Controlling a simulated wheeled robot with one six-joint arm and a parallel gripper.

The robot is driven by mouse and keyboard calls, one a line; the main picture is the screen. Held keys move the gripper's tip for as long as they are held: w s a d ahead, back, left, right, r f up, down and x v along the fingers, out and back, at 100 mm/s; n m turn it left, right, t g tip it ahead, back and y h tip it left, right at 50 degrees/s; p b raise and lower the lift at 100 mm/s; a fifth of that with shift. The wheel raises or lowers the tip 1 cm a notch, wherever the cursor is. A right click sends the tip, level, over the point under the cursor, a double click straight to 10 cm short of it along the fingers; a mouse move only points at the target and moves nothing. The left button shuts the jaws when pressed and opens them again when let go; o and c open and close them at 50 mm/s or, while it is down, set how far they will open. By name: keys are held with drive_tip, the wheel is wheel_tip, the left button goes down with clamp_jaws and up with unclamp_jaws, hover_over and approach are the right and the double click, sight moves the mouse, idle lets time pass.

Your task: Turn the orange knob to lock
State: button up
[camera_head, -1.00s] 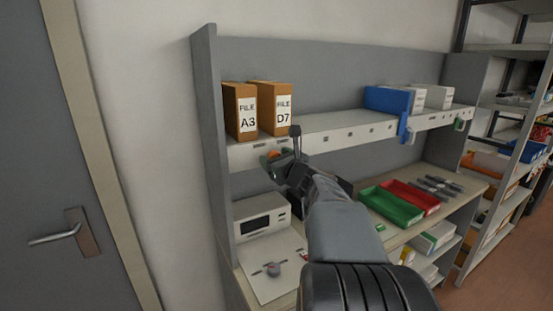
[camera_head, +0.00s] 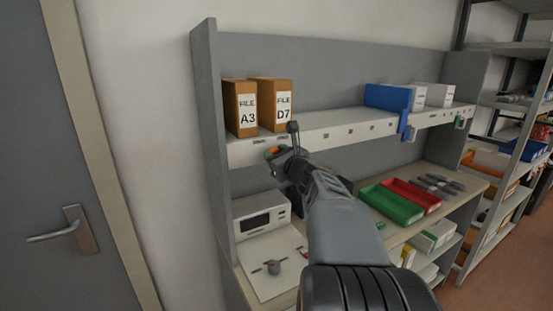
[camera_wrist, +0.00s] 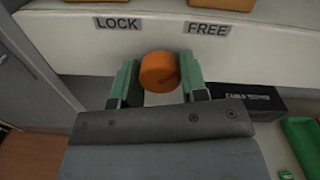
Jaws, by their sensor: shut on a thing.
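The orange knob (camera_wrist: 158,72) is on the white front of the shelf, below and between the LOCK label (camera_wrist: 118,23) and the FREE label (camera_wrist: 207,28) in the wrist view. My gripper (camera_wrist: 160,80) has its two green fingers on either side of the knob and is shut on it. The right finger looks close against the knob; a gap seems to show on the left. In the head view the knob (camera_head: 272,151) is a small orange patch at my gripper (camera_head: 276,155), partly hidden by it. Which label the knob points to cannot be told.
Two brown file boxes (camera_head: 240,108) stand on the shelf above. A white device (camera_head: 262,216) and a panel with a grey knob (camera_head: 273,267) lie below. Green (camera_head: 390,206) and red (camera_head: 412,195) trays and a blue box (camera_head: 388,98) are to the right.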

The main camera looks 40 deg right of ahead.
drive_tip(key=n+b, duration=0.1)
drive_tip(key=b, duration=0.1)
drive_tip(key=n+b, duration=0.2)
drive_tip(key=shift+f, duration=0.3)
drive_tip(key=n+b, duration=0.5)
drive_tip(key=b, duration=0.1)
drive_tip(key=shift+n, duration=0.4)
drive_tip(key=n+b, duration=0.4)
drive_tip(key=shift+a, duration=0.1)
drive_tip(key=shift+r+n+g+h+b, duration=0.2)
drive_tip(key=shift+n+g+h+b, duration=0.1)
drive_tip(key=shift+n+b, duration=1.4)
drive_tip(key=shift+n, duration=0.4)
drive_tip(key=o, duration=0.9)
drive_tip(key=shift+s, duration=0.1)
